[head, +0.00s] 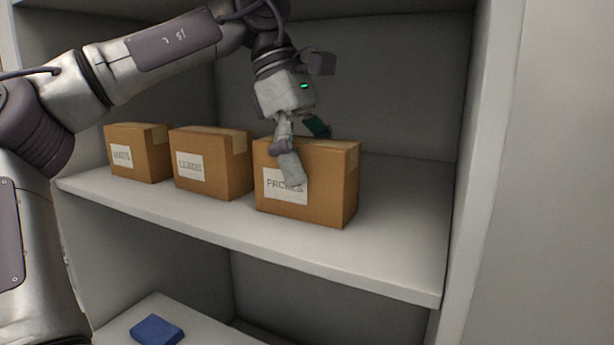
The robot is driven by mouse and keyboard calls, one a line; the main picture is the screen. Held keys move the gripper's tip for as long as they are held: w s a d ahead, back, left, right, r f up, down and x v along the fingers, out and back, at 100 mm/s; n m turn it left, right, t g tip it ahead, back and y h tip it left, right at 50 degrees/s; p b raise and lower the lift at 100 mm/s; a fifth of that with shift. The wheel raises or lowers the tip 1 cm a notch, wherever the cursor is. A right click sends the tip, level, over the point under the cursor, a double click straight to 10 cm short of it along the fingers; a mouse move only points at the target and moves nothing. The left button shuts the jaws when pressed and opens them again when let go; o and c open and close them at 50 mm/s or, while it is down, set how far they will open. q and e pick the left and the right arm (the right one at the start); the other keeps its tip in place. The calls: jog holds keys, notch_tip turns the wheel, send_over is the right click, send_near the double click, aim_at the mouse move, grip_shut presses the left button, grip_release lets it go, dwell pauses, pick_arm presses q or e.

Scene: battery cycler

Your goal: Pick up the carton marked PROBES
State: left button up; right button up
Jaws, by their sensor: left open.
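The carton marked PROBES (329,192) is a brown box with a white label. It stands upright on the shelf, rightmost of three cartons. My left gripper (305,157) reaches down over it from above and is open. One finger hangs in front of the carton's labelled face and covers part of the label. The other finger is at the back of the carton's top, partly hidden. I cannot tell whether the fingers touch the carton. My right gripper is not in view.
Two similar cartons, a middle one (213,180) and a left one (152,158), stand to the left on the same shelf (400,225). The shelf is free to the right, up to the side wall (478,150). A blue object (157,330) lies on a lower shelf.

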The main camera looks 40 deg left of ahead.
pick_arm(q)
jog(key=shift+f, duration=0.15)
jog(key=shift+c, duration=0.2)
jog(key=c, duration=1.4)
jog(key=shift+r, duration=0.2)
jog(key=shift+s+r, duration=0.15)
jog(key=shift+r, duration=0.3)
jog(key=shift+w+r, duration=0.2)
jog(key=shift+r, duration=0.05)
jog(key=shift+r, duration=0.1)
jog(key=shift+s, duration=0.1)
